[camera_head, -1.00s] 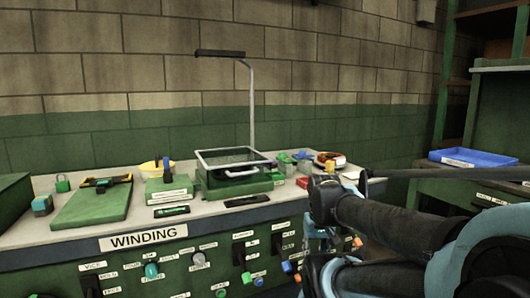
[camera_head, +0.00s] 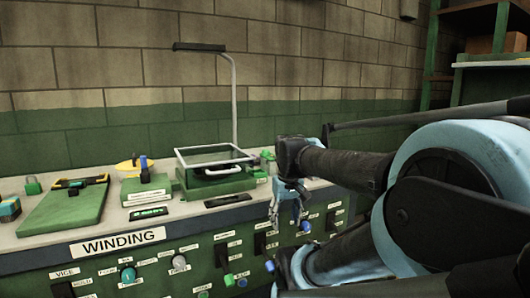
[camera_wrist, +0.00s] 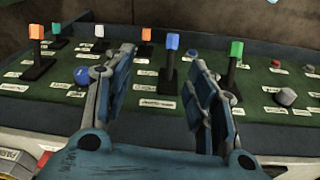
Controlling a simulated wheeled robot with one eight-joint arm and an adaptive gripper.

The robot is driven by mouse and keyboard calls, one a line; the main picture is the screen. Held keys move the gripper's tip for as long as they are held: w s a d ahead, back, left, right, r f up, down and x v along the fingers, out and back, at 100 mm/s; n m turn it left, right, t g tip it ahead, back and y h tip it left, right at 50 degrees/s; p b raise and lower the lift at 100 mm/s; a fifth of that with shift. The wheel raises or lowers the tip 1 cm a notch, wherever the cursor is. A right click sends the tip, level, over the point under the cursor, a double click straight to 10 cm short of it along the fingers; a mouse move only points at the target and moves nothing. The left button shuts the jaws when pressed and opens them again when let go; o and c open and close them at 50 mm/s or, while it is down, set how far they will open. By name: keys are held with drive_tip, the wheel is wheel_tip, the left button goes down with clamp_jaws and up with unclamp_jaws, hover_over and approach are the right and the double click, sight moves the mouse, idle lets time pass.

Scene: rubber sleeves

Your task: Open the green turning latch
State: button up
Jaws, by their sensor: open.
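In the wrist view a green-tipped upright handle (camera_wrist: 236,52) on a dark stem and base stands on the green panel, just beyond and to the right of my right finger. It stands apart from the finger. A green tip (camera_head: 229,280) also shows low on the bench front in the head view; I cannot tell whether it is the same handle. My gripper (camera_wrist: 162,70) is open and empty, its two blue-grey fingers spread over the panel. In the head view my gripper (camera_head: 287,212) hangs in front of the bench front, fingers down.
A blue knob (camera_wrist: 82,75) lies beside my left finger.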

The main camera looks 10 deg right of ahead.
drive_tip(key=w+r+n, duration=0.3)
drive_tip(key=w+r, duration=0.7)
drive_tip(key=r, duration=0.2)
wheel_tip(320, 180, up, 18)
drive_tip(key=n+g, duration=0.2)
drive_tip(key=n, duration=0.6)
hover_over(267, 154)
drive_tip(key=w, duration=0.2)
wheel_tip(267, 154, down, 17)
drive_tip(key=shift+a, duration=0.15)
drive_tip(key=c, duration=1.1)
